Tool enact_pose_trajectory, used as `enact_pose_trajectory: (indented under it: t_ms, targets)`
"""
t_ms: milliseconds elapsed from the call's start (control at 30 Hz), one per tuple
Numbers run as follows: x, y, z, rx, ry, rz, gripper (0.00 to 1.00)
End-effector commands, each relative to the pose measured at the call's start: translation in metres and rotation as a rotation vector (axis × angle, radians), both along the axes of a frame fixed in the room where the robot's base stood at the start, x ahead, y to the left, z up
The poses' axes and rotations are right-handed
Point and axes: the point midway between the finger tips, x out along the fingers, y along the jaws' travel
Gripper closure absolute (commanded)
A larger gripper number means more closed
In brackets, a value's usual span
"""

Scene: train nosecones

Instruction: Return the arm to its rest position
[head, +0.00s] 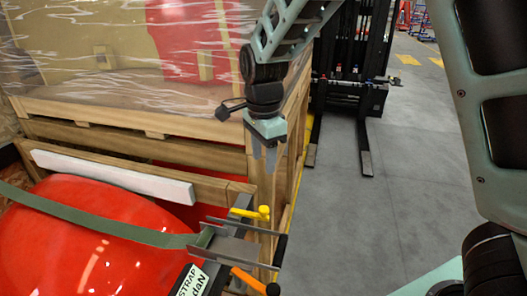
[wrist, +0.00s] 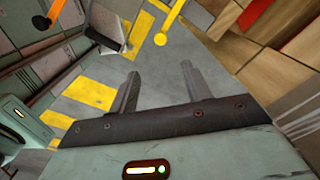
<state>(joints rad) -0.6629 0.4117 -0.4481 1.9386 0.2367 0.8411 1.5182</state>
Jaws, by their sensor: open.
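My gripper (head: 264,158) hangs from my arm in the upper middle of the head view, pointing down. It is in front of the corner of a wooden crate and above a strap ratchet. In the wrist view my gripper (wrist: 160,85) shows two grey fingers spread apart with nothing between them. Grey floor with yellow markings shows beyond the fingers. My arm (head: 290,30) reaches in from the top of the head view, and another large link of it fills the right side.
The wooden crate (head: 130,110) with clear wrap stands left. A red nosecone (head: 90,240) lies below it under a green strap (head: 100,213). The ratchet (head: 235,245) has yellow and orange handles. A black forklift (head: 355,75) stands behind. Grey floor (head: 400,170) at right is clear.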

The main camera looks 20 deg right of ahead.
Motion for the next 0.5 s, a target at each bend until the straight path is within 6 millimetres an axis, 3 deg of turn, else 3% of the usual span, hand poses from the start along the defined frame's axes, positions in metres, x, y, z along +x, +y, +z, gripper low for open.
enact_pose_trajectory:
  t_ms: [200, 500]
  targets:
    - [0.0001, -0.0002, 0.0143, -0.001, -0.001, 0.001, 0.51]
    - [-0.0001, -0.0003, 0.0147, -0.001, 0.000, 0.000, 0.51]
